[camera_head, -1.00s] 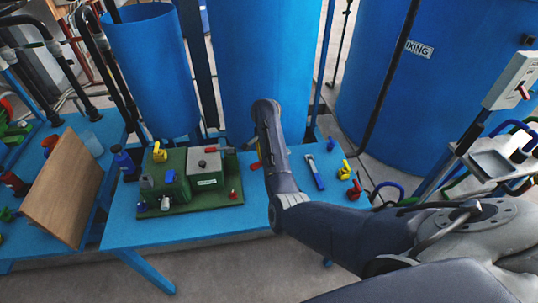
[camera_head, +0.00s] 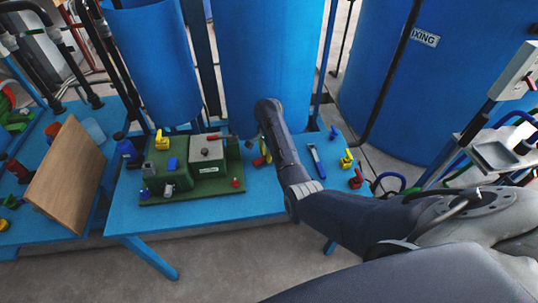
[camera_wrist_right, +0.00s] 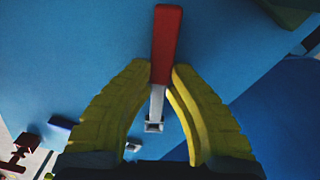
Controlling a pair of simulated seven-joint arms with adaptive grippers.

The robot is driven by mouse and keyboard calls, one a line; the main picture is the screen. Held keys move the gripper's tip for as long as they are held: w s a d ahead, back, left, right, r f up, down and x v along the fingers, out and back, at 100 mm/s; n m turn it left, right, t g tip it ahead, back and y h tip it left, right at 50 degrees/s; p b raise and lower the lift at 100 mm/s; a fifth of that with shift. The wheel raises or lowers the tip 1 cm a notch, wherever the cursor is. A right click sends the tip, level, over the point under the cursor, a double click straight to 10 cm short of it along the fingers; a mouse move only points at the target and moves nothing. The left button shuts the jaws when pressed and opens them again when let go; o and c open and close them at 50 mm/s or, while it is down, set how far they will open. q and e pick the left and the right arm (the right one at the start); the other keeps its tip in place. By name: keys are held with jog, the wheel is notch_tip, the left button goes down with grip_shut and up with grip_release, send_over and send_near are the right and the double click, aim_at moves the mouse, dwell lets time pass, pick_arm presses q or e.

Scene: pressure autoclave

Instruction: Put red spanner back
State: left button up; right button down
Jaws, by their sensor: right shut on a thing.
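The red spanner has a red handle and a grey metal shaft. In the right wrist view the spanner (camera_wrist_right: 166,45) sits between the yellow fingers of my right gripper (camera_wrist_right: 161,75), which is shut on it. The handle sticks out past the fingertips and the metal end lies back between the fingers. In the head view a bit of red (camera_head: 257,161) shows beside the yellow fingers of my right gripper (camera_head: 264,150), right of the green board; my arm hides most of it. How high the spanner is above the table is unclear. My left gripper is not in view.
A green board (camera_head: 195,195) with boxes and small valves stands on the blue table (camera_head: 235,207). A blue-handled tool (camera_head: 316,160), a yellow valve (camera_head: 346,159) and a red valve (camera_head: 356,178) are to the right. Large blue tanks (camera_head: 265,60) stand behind.

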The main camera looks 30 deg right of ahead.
jog(key=shift+f, duration=0.55)
dwell(0.4)
jog(key=c, duration=1.3)
grip_release()
jog(key=shift+o, duration=0.2)
jog(key=shift+r, duration=0.1)
